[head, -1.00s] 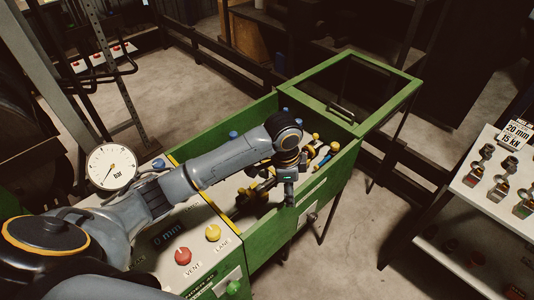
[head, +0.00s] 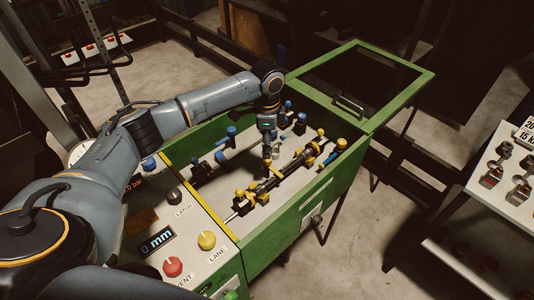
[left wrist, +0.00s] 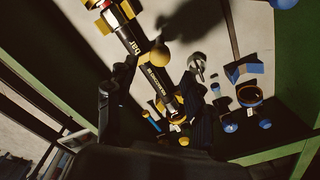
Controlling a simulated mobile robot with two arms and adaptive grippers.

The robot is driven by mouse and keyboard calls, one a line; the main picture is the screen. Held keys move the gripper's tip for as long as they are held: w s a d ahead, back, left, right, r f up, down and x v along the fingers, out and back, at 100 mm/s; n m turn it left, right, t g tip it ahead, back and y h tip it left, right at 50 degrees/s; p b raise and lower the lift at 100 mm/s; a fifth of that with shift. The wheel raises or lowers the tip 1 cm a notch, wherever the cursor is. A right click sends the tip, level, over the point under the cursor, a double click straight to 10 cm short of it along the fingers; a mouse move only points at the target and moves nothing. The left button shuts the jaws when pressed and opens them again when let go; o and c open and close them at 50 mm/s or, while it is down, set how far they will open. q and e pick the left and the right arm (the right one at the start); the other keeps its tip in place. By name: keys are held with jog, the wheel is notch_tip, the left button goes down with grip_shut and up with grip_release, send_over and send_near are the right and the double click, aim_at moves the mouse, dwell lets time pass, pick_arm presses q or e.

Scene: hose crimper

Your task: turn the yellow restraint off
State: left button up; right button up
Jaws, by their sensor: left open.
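Inside the green bench, yellow fittings lie along a dark hose assembly (head: 270,184) near the front wall. One yellow knob (head: 320,132) stands at its far right end. I cannot tell for certain which yellow part is the restraint. My left gripper (head: 267,155) points down into the bench, just behind the yellow row, open and holding nothing that I can see. In the left wrist view a round yellow knob (left wrist: 159,55) and a black hose body (left wrist: 160,85) are close to the gripper. My right gripper is not in view.
Blue fittings (head: 231,131) form a second row behind. The control panel with a red VENT button (head: 173,267) and yellow LANE button (head: 207,240) is at the left. A green framed lid (head: 362,82) stands open at the right. A white shelf (head: 487,200) is far right.

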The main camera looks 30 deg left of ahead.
pick_arm(q)
notch_tip(320, 180, down, 6)
jog(key=shift+r+p, duration=0.1)
jog(key=shift+p, duration=0.2)
grip_shut()
